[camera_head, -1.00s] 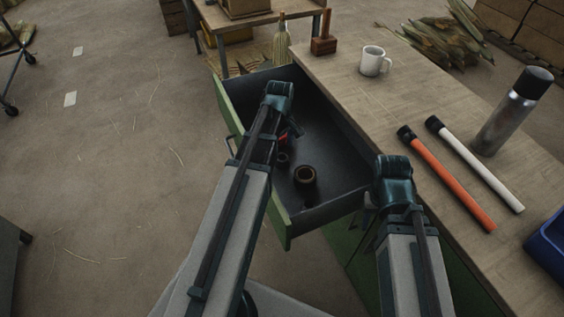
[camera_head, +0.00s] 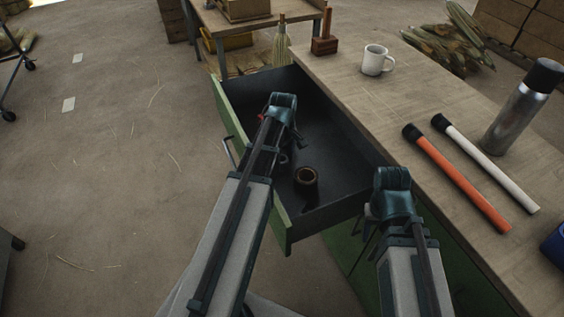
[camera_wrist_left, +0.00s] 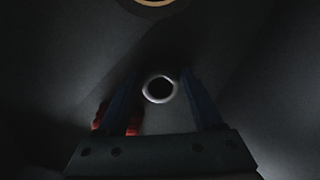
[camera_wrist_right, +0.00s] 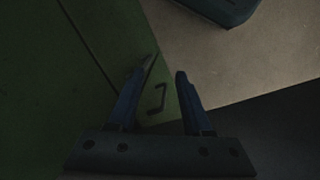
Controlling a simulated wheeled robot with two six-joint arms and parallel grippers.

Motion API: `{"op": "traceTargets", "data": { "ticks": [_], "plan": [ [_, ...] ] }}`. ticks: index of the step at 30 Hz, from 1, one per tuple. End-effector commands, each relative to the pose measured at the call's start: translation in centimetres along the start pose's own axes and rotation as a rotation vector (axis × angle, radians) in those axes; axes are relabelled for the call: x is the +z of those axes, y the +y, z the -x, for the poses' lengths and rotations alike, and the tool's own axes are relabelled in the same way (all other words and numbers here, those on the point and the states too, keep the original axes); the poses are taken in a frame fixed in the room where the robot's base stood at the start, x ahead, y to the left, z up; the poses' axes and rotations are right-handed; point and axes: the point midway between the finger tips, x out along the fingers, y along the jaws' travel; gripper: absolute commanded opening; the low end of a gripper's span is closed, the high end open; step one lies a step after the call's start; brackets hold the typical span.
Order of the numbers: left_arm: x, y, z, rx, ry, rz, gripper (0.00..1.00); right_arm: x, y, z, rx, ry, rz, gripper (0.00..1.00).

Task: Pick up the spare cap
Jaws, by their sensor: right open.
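The spare cap, a small round cap with a pale rim and dark centre (camera_wrist_left: 160,89), lies on the drawer floor in the left wrist view. My left gripper (camera_wrist_left: 159,78) is open, with a finger on each side of the cap in that view; I cannot tell whether they touch it. In the head view my left gripper (camera_head: 292,136) is down inside the open drawer (camera_head: 340,150), and its arm hides part of the drawer floor. My right gripper (camera_head: 371,222) is open and empty beside the green cabinet front (camera_wrist_right: 80,80).
A brown hollow roll (camera_head: 306,181) stands in the drawer near the left gripper. A red thing (camera_wrist_left: 113,118) lies beside the left finger. The bench holds a mug (camera_head: 376,60), an orange tube (camera_head: 460,180), a white tube (camera_head: 487,165) and a metal flask (camera_head: 518,108).

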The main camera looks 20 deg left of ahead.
Motion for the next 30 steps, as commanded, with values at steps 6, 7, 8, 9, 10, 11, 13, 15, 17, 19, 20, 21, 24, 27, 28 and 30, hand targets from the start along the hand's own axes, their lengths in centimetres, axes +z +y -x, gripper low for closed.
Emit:
{"op": "traceTargets", "data": {
  "ticks": [6, 7, 8, 9, 10, 11, 13, 15, 17, 19, 20, 21, 24, 27, 28, 30],
  "plan": [
    [0.0, 0.0, 0.0, 0.000, 0.000, 0.000, 0.17, 0.0, 0.0, 0.0, 0.000, 0.000, 0.000, 0.50],
    [0.0, 0.0, 0.0, 0.000, 0.000, 0.000, 0.15, 0.0, 0.0, 0.0, 0.000, 0.000, 0.000, 0.50],
    [0.0, 0.0, 0.0, 0.000, 0.000, 0.000, 0.15, 0.0, 0.0, 0.0, 0.000, 0.000, 0.000, 0.50],
    [0.0, 0.0, 0.0, 0.000, 0.000, 0.000, 0.15, 0.0, 0.0, 0.0, 0.000, 0.000, 0.000, 0.50],
    [0.0, 0.0, 0.0, 0.000, 0.000, 0.000, 0.15, 0.0, 0.0, 0.0, 0.000, 0.000, 0.000, 0.50],
    [0.0, 0.0, 0.0, 0.000, 0.000, 0.000, 0.15, 0.0, 0.0, 0.0, 0.000, 0.000, 0.000, 0.50],
    [0.0, 0.0, 0.0, 0.000, 0.000, 0.000, 0.15, 0.0, 0.0, 0.0, 0.000, 0.000, 0.000, 0.50],
    [0.0, 0.0, 0.1, 0.000, 0.000, 0.000, 0.15, 0.0, 0.0, 0.1, 0.000, 0.000, 0.000, 0.50],
    [0.0, 0.0, 0.3, 0.000, 0.000, 0.000, 0.15, 0.0, 0.0, 0.3, 0.000, 0.000, 0.000, 0.50],
    [0.0, 0.0, 0.7, 0.000, 0.000, 0.000, 0.15, 0.0, 0.1, 0.7, 0.000, 0.000, 0.000, 0.50],
    [0.0, 0.0, 0.9, 0.000, 0.000, 0.000, 0.15, 0.1, 0.1, 0.9, 0.000, 0.000, 0.000, 0.50],
    [0.0, 0.0, 1.3, 0.000, 0.000, 0.000, 0.15, 0.1, 0.1, 1.3, 0.000, 0.000, 0.000, 0.50],
    [0.0, 0.0, 2.4, 0.000, 0.000, 0.000, 0.15, 0.1, 0.2, 2.3, 0.000, 0.000, 0.000, 0.50],
    [0.0, 0.0, 3.7, 0.000, 0.000, 0.000, 0.15, 0.2, 0.4, 3.7, 0.000, 0.000, 0.000, 0.50],
    [0.0, 0.0, 4.2, 0.000, 0.000, 0.000, 0.15, 0.2, 0.4, 4.2, 0.000, 0.000, 0.000, 0.50],
    [0.0, 0.0, 5.3, 0.000, 0.000, 0.000, 0.15, 0.3, 0.5, 5.3, 0.000, 0.000, 0.000, 0.50]
  ]
}}
